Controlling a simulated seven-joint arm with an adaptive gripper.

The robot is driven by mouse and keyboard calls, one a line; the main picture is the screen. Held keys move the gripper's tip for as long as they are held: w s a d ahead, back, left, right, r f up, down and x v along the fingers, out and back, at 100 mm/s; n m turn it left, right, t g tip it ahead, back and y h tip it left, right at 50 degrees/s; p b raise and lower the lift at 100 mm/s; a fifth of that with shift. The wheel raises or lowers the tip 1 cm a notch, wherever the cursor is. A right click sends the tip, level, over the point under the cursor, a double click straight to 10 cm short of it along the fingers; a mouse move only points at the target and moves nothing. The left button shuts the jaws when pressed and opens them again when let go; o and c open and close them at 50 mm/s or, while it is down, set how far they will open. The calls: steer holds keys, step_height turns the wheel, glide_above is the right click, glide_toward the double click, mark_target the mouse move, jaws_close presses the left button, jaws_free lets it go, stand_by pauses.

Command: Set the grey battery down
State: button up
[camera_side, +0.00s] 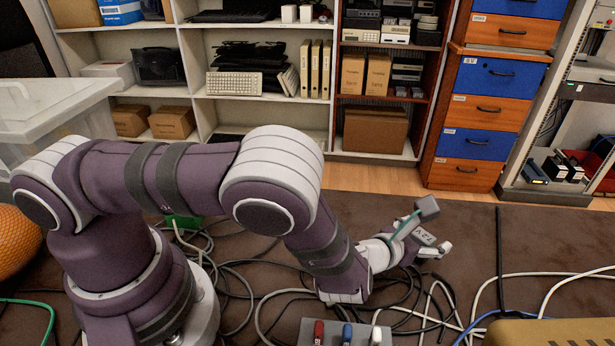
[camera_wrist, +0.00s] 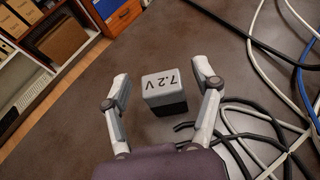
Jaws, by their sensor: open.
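Whether the battery's underside touches the surface is hard to tell.
Black and white cables (camera_side: 250,290) lie loosely around the arm and right of the battery. A grey holder (camera_side: 308,330) with red, blue and white pieces stands at the front. A tan box edge (camera_side: 550,333) is at lower right. Bare surface lies behind the gripper.

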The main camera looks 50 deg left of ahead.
steer(key=v, duration=1.1)
steer(key=shift+s+r, duration=0.2)
steer(key=shift+s, duration=0.15)
steer(key=a+r+n+g+y, duration=0.45)
steer(key=a+n, duration=0.65)
steer(key=n, duration=0.7)
steer(key=s+a+r+n+g+h, duration=0.1)
steer(key=s+r+n, duration=0.3)
steer(key=n, duration=0.5)
steer(key=s+a+r+n+g+h, duration=0.2)
steer(key=s+r+n+h, duration=0.1)
steer(key=s+n, duration=0.4)
steer(key=shift+r+n, duration=0.9)
steer(key=shift+n, duration=0.1)
